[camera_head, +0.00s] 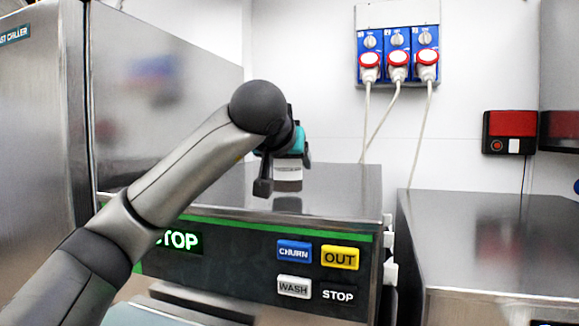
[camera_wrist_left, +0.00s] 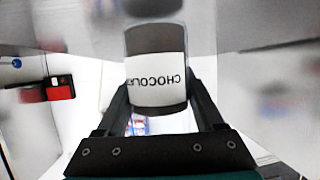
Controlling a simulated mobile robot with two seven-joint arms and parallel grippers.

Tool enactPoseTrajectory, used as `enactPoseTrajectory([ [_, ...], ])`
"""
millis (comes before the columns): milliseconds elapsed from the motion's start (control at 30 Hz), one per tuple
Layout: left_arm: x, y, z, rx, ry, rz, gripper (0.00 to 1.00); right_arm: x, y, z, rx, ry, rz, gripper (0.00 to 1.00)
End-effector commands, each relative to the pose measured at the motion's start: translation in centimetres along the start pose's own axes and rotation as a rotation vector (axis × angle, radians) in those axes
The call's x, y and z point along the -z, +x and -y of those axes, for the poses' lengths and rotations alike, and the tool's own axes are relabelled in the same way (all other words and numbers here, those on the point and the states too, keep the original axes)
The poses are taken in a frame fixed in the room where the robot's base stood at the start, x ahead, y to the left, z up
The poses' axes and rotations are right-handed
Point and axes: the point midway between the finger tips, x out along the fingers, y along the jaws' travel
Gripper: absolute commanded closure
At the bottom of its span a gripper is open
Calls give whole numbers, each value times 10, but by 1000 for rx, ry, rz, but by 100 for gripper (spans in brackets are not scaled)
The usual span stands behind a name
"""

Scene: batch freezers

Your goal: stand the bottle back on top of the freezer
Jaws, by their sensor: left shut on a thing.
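The bottle (camera_wrist_left: 157,80) is dark brown with a white label reading "CHOCOL…", upside down in the left wrist view. In the head view the bottle (camera_head: 288,176) shows as a small white-and-brown body, partly hidden by my gripper. My left gripper (camera_head: 280,174) is shut on it, one finger on each side in the wrist view. The bottle looks upright over the steel top of the freezer (camera_head: 340,190), very near its own reflection. I cannot tell whether its base touches. My right gripper is not in view.
The freezer front carries CHURN, OUT, WASH and STOP labels (camera_head: 318,270). A steel counter (camera_head: 490,235) stands to the right across a narrow gap. A tall steel chiller (camera_head: 40,130) stands left. Plugged sockets (camera_head: 398,55) and a red box (camera_head: 509,131) are on the back wall.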

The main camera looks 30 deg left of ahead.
Motion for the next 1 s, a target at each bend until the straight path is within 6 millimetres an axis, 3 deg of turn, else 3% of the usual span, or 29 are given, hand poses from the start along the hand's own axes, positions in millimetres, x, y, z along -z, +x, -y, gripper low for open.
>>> enactPoseTrajectory([
  [433, -7, 3, 1, 1, -1, -3, 97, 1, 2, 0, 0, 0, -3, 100],
  [467, -8, 3, 0, 1, 0, -1, 29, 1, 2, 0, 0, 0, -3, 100],
  [733, -7, 3, 0, 1, 0, 0, 1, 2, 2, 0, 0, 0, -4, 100],
  [1000, -5, 2, 0, 0, -1, -1, 1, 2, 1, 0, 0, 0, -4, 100],
])
